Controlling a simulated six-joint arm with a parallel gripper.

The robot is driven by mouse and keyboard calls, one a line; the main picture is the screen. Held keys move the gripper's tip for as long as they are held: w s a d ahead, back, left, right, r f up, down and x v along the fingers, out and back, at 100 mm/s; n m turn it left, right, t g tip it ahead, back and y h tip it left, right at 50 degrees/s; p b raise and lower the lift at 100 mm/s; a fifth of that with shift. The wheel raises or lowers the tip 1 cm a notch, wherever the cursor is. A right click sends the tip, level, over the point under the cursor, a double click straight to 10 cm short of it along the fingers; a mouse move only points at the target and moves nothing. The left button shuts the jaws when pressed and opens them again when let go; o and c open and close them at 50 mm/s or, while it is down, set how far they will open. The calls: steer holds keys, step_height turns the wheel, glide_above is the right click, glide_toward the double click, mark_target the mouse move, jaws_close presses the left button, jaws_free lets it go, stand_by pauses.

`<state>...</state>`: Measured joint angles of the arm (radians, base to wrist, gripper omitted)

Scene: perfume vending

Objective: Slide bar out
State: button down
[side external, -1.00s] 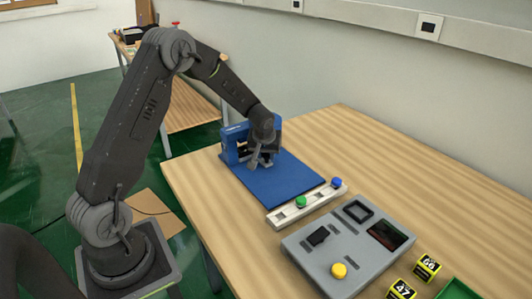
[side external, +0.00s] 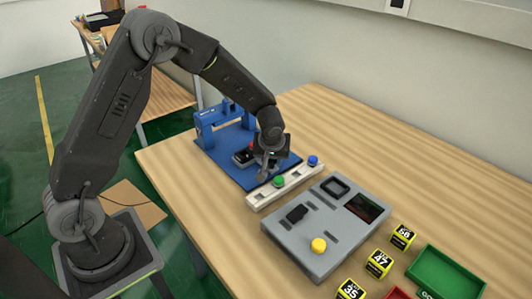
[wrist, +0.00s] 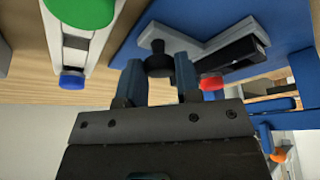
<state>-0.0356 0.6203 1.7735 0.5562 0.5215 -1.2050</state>
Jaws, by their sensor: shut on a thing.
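My gripper (side external: 266,172) is over the front part of the blue base plate (side external: 222,160), near the white button strip. In the wrist view my gripper (wrist: 158,78) has its two blue fingers on either side of a black round knob (wrist: 158,62), shut on it. The knob sits at the end of a grey angled bar (wrist: 195,42) that carries a black block (wrist: 240,52). A red knob (wrist: 210,83) is just right of the fingers. In the side view the black block (side external: 244,157) lies between my gripper and the blue upright frame (side external: 207,127). The gripper hides the bar's near end there.
The white strip (side external: 264,195) with a green button (side external: 279,181) and a blue button (side external: 313,160) lies close in front. A grey panel (side external: 290,262) with a yellow button (side external: 319,245), numbered boxes (side external: 379,262) and a green tray (side external: 447,270) stand to the right.

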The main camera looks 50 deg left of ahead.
steer(key=shift+d, duration=0.35)
steer(key=c, duration=0.8)
jaws_free()
steer(key=shift+a, duration=0.1)
steer(key=shift+r, duration=0.1)
steer(key=v, duration=1.3)
steer(key=shift+s+r, duration=0.15)
steer(key=shift+r, duration=0.15)
steer(key=s+d+r+m+h, duration=0.1)
steer(key=s+r+m, duration=0.2)
steer(key=s, duration=0.4)
steer(key=s+d+r+m+t+h, duration=0.1)
steer(key=s+r+m, duration=0.2)
steer(key=s, duration=0.5)
steer(key=s+d+r+m+t+h, duration=0.1)
steer(key=s+r+m, duration=0.2)
steer(key=s, duration=0.5)
steer(key=shift+s+r, duration=0.1)
steer(key=shift+s, duration=0.15)
